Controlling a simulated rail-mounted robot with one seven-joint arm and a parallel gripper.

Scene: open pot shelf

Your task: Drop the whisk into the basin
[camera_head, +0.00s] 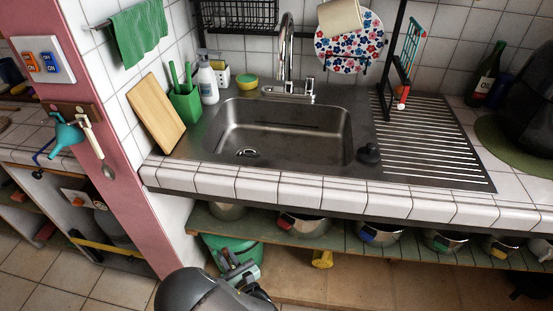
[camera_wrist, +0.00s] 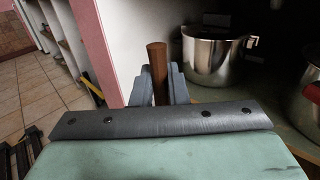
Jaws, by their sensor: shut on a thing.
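My gripper (camera_wrist: 158,85) is shut on a brown wooden handle (camera_wrist: 157,58) in the wrist view. I take this for the whisk's handle; the wires are hidden. In the head view my gripper (camera_head: 238,268) is low, below the counter and in front of the lower shelf, partly hidden by my own arm. The steel sink basin (camera_head: 285,135) is set in the counter above it and looks empty. A green tub (camera_head: 215,243) stands under the shelf, just behind my gripper, partly covered by it.
Steel pots (camera_head: 304,224) line the lower shelf; one pot (camera_wrist: 215,55) is close to the right of my gripper in the wrist view. The tiled counter edge (camera_head: 330,193) overhangs the shelf. A pink pillar (camera_head: 110,150) stands at left. A yellow object (camera_head: 322,259) is below the shelf.

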